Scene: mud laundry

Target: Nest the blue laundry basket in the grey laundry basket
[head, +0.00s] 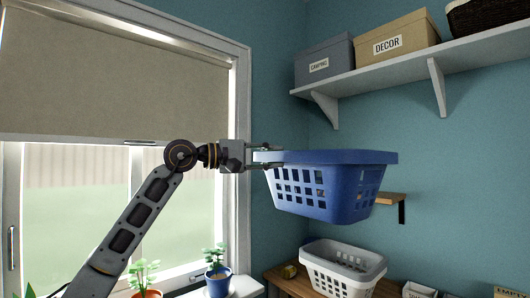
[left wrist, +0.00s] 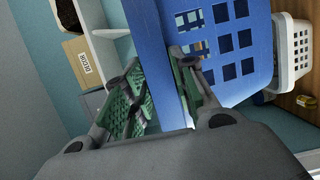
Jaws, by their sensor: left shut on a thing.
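The blue laundry basket (head: 322,186) hangs in the air, upright or nearly so, in the head view. My left gripper (head: 268,156) is shut on the left end of its rim. In the left wrist view the blue basket (left wrist: 232,50) fills the upper middle, with its rim between the green-padded fingers (left wrist: 160,100). The grey laundry basket (head: 345,268) stands below on the wooden bench, under and slightly right of the blue one, with a gap between them. It also shows in the left wrist view (left wrist: 289,50). My right gripper is not in view.
A wall shelf (head: 440,57) with boxes runs above right. A small wooden wall shelf (head: 391,198) is behind the blue basket. A yellowish object (head: 289,271) lies left of the grey basket. Potted plants (head: 217,281) stand by the window. A white container (head: 419,291) is at right.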

